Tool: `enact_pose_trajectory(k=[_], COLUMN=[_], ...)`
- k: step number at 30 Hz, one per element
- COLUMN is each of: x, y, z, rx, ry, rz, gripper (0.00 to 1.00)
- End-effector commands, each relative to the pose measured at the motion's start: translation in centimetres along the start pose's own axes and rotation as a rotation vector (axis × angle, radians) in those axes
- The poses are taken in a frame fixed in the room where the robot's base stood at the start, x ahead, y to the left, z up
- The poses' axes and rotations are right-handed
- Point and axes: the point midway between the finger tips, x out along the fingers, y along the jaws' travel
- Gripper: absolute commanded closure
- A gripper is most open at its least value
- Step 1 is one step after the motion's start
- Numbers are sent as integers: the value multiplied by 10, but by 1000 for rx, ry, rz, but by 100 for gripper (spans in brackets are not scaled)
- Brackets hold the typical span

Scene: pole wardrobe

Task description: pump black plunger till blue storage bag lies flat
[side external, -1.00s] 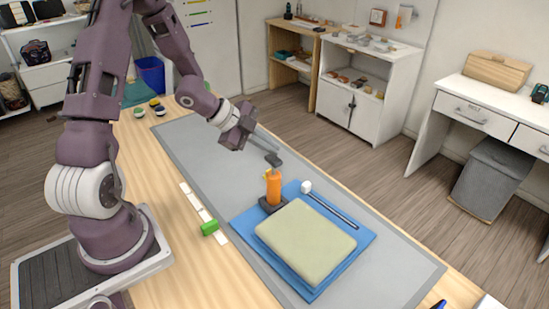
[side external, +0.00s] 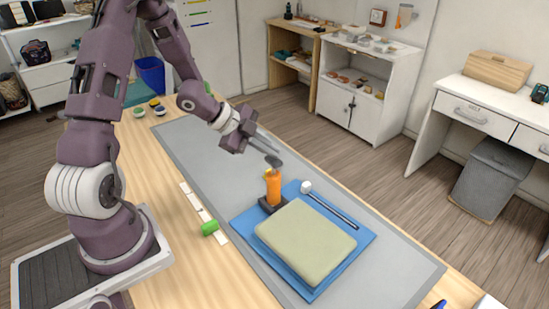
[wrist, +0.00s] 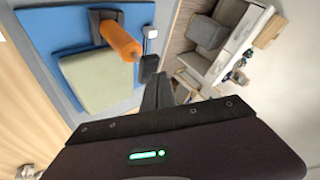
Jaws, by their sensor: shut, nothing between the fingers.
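The orange pump (side external: 273,187) stands upright on a dark base at the left back edge of the blue storage bag (side external: 314,292). Its black plunger (side external: 273,160) is on top and also shows in the wrist view (wrist: 149,68). A thick pale green padded block (side external: 306,241) covers the middle of the bag, with blue showing around it. My gripper (side external: 273,147) is shut and empty, just above the plunger. In the wrist view, my fingers (wrist: 157,90) are right beside the plunger; I cannot tell whether they touch it.
The grey mat (side external: 190,145) is clear behind the pump.

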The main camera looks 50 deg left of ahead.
Motion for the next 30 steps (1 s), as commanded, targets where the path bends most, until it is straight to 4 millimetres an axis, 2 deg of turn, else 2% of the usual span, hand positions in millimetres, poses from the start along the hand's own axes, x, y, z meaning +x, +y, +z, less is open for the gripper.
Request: enact_pose_trajectory(k=[30], x=[8], y=[6], z=[7], rx=[0], ry=[-2], rz=[0], gripper=[100])
